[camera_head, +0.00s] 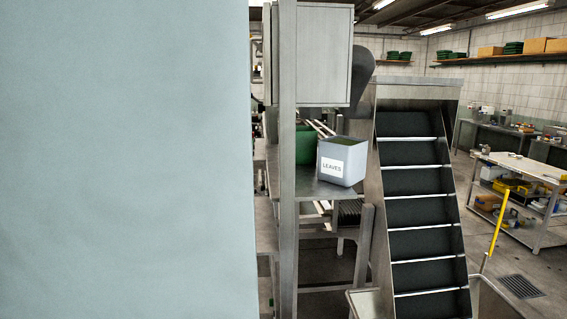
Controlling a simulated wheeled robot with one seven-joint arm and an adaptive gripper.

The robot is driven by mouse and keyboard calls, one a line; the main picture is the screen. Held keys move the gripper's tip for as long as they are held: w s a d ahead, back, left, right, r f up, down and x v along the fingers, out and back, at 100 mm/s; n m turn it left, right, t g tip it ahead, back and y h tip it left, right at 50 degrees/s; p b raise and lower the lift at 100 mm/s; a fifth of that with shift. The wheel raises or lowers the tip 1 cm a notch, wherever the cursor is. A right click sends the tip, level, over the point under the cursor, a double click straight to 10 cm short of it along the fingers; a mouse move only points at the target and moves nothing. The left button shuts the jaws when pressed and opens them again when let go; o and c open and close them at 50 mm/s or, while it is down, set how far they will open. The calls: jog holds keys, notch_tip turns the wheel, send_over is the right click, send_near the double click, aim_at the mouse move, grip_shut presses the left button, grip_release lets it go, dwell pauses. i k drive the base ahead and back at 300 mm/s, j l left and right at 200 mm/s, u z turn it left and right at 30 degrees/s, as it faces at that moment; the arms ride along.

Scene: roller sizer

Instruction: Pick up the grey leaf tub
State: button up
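The grey leaf tub (342,161) stands upright on a metal shelf (325,190) in the middle of the head camera view. It has a white label reading "LEAVES" and some green shows inside its top. The tub is apart from any gripper that I can see. My gripper is not in view. A large pale blue-grey surface fills the left of the view and hides what is behind it.
A green container (305,145) stands behind the tub to the left, by a metal post (288,230). An inclined conveyor with dark steps (420,215) rises right of the tub. A metal cabinet (322,55) hangs above. A workbench (530,165) and yellow pole (499,222) stand right.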

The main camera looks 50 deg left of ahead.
aim_at(342, 161)
jog(key=i+l+u, duration=0.1)
jog(key=u, duration=0.35)
jog(key=i+l+u, duration=0.2)
jog(key=u, duration=0.3)
jog(key=i+l+u, duration=0.15)
jog(key=u, duration=0.3)
jog(key=l+u, duration=0.45)
jog(key=i+l+u, duration=0.1)
jog(key=u, duration=0.4)
jog(key=l, duration=0.1)
